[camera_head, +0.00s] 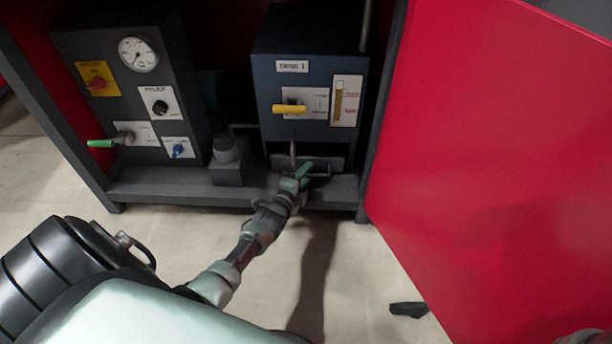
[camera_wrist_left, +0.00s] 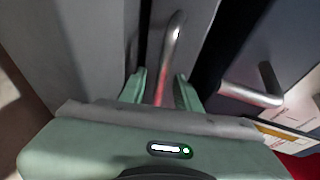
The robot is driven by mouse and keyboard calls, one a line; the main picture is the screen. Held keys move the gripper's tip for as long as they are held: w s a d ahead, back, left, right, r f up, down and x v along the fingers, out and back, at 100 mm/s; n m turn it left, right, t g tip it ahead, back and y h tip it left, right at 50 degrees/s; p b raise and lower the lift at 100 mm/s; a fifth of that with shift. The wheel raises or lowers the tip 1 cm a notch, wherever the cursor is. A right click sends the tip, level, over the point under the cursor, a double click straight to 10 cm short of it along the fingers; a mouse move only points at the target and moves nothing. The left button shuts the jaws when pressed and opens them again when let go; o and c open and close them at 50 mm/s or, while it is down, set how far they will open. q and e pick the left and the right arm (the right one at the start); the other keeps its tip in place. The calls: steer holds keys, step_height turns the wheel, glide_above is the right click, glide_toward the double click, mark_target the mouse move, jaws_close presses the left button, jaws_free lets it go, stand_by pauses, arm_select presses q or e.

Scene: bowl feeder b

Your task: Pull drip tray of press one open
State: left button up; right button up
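The drip tray (camera_head: 279,160) is a grey front low under the dark box labelled for tank 1. It appears shut, with its front close to the box. Its metal bar handle (camera_wrist_left: 173,38) shows in the left wrist view; in the head view the handle (camera_head: 322,175) is partly hidden by my gripper. My left gripper (camera_head: 303,172) is at the tray front. In the left wrist view my left gripper (camera_wrist_left: 160,88) has its green fingers apart, one on each side of the handle, with gaps visible. My right gripper is not in view.
A metal spout (camera_head: 293,152) hangs just above the tray; in the wrist view this bar (camera_wrist_left: 262,92) is right of the fingers. A yellow lever (camera_head: 289,109) is above. A grey ledge (camera_head: 150,187) runs below. A red door (camera_head: 480,150) stands right. The floor (camera_head: 350,270) in front is mostly clear.

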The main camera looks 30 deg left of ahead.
arm_select(q)
jaws_close()
stand_by(1.3)
